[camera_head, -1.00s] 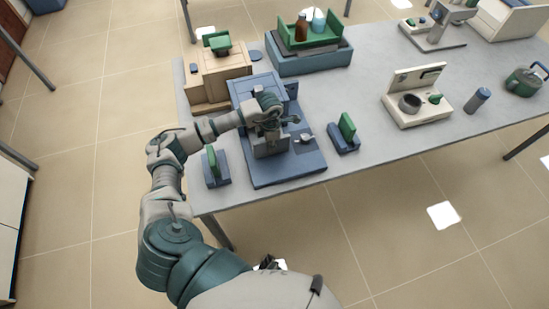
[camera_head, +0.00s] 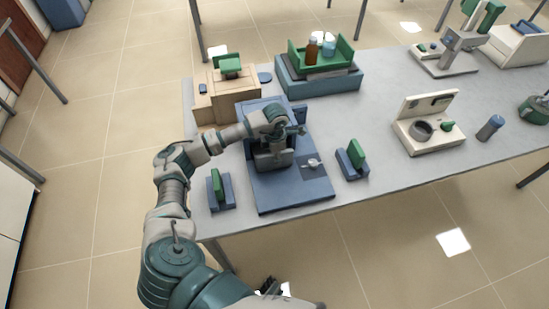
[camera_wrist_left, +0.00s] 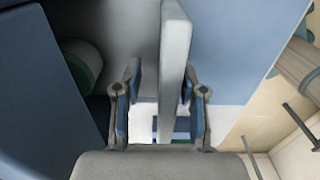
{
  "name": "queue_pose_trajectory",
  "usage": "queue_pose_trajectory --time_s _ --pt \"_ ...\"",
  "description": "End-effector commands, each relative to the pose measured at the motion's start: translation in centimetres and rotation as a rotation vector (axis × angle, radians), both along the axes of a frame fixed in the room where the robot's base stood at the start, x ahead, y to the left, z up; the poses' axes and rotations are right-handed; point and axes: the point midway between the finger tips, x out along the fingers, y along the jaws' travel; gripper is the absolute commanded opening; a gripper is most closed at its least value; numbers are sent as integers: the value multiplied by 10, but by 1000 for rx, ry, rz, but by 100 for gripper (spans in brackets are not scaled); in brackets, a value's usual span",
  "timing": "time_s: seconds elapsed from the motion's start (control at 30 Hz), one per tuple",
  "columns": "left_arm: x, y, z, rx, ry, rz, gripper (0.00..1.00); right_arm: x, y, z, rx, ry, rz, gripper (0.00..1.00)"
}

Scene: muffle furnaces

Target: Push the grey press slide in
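The blue press (camera_head: 290,192) stands on the near left part of the grey table. A grey block (camera_head: 272,158), which looks like the press slide, sits at its middle, partly hidden under my left wrist. My left gripper (camera_head: 296,131) is over the press, small and partly hidden in the head view. In the left wrist view its two fingers (camera_wrist_left: 162,100) are apart. A light grey upright bar (camera_wrist_left: 175,45) runs between them, close to the right finger, with a gap to the left one. I cannot tell whether it touches.
Blue holders with green plates stand left (camera_head: 220,188) and right (camera_head: 352,160) of the press. A wooden box (camera_head: 228,98) and a blue stand (camera_head: 320,84) with a green tray are behind. A cream device (camera_head: 430,130) stands right.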

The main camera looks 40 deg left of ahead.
Motion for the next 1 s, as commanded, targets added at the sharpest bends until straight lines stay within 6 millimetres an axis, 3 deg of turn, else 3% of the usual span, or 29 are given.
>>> queue_pose_trajectory --time_s 0.23,0.37,0.8,1.0 --pt "-3 1 -1 1 7 1 42 2 1 0 2 -1 1 40" --pt "-3 1 8 1 8 1 42 1 1 0 2 -3 1 40" --pt "0 1 97 0 6 0 42 1 0 0 2 -3 0 40" --pt "1 2 114 0 8 0 42 1 0 0 1 -2 0 40"
